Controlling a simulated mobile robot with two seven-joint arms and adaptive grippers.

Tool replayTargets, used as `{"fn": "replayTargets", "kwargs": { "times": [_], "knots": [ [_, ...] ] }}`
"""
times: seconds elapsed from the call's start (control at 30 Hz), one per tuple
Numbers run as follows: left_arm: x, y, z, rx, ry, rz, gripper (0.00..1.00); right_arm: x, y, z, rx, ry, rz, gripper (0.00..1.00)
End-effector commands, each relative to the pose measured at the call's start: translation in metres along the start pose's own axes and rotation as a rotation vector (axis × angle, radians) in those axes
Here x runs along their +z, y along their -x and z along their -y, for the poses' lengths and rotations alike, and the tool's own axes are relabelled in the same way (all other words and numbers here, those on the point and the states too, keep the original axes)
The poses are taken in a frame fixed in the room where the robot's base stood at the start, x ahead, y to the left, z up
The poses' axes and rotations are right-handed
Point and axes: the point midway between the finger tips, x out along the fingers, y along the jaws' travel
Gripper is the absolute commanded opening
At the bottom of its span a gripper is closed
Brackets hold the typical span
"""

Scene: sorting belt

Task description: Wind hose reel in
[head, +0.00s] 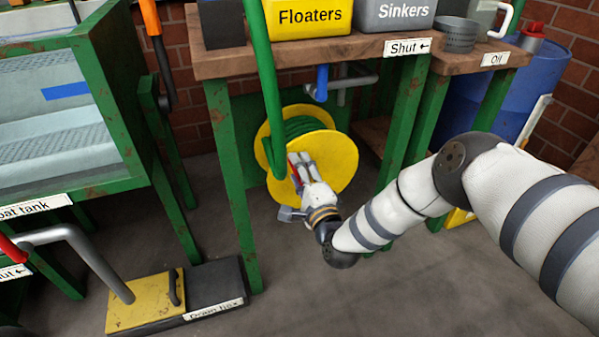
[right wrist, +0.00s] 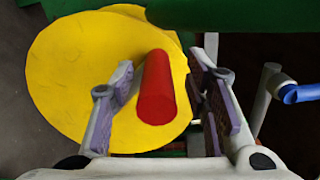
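The hose reel (head: 340,160) has yellow discs with a green hose (head: 300,127) wound between them. It is mounted under the wooden bench, and more hose rises over the bench edge. My right gripper (head: 301,166) is at the front face of the reel. In the right wrist view, the reel's red crank handle (right wrist: 155,88) stands between the open fingers of that gripper (right wrist: 164,82). The handle is closer to the left finger, with a clear gap to the right finger. The handle's base is partly hidden. My left gripper is in neither view.
Green bench legs (head: 232,185) stand on both sides of the reel. A blue-ended pipe (head: 321,83) hangs above it and also shows in the wrist view (right wrist: 298,92). A green-framed tank (head: 108,100) and a drain box (head: 215,284) are at left. The floor in front is clear.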

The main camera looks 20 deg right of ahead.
Motion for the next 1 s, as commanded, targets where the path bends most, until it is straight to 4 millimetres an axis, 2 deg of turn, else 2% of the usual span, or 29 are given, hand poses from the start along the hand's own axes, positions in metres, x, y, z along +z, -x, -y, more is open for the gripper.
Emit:
{"fn": "replayTargets", "kwargs": {
  "times": [0.13,0.23,0.5,0.63,0.77,1.0],
  "knots": [
    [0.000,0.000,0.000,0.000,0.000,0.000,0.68,0.000,0.002,-0.002,0.004,0.000,0.000,0.43],
    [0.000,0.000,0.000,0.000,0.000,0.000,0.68,-0.001,0.016,-0.003,0.007,-0.001,0.000,0.43],
    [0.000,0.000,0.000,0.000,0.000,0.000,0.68,-0.001,0.088,-0.002,0.007,-0.001,-0.001,0.43],
    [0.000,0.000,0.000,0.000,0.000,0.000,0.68,0.000,0.111,-0.001,0.003,0.000,-0.001,0.43],
    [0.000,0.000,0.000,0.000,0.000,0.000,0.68,0.000,0.120,0.000,0.001,0.000,-0.001,0.43],
    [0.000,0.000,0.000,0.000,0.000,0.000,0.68,0.000,0.121,0.000,0.001,0.001,0.000,0.43]
  ]
}}
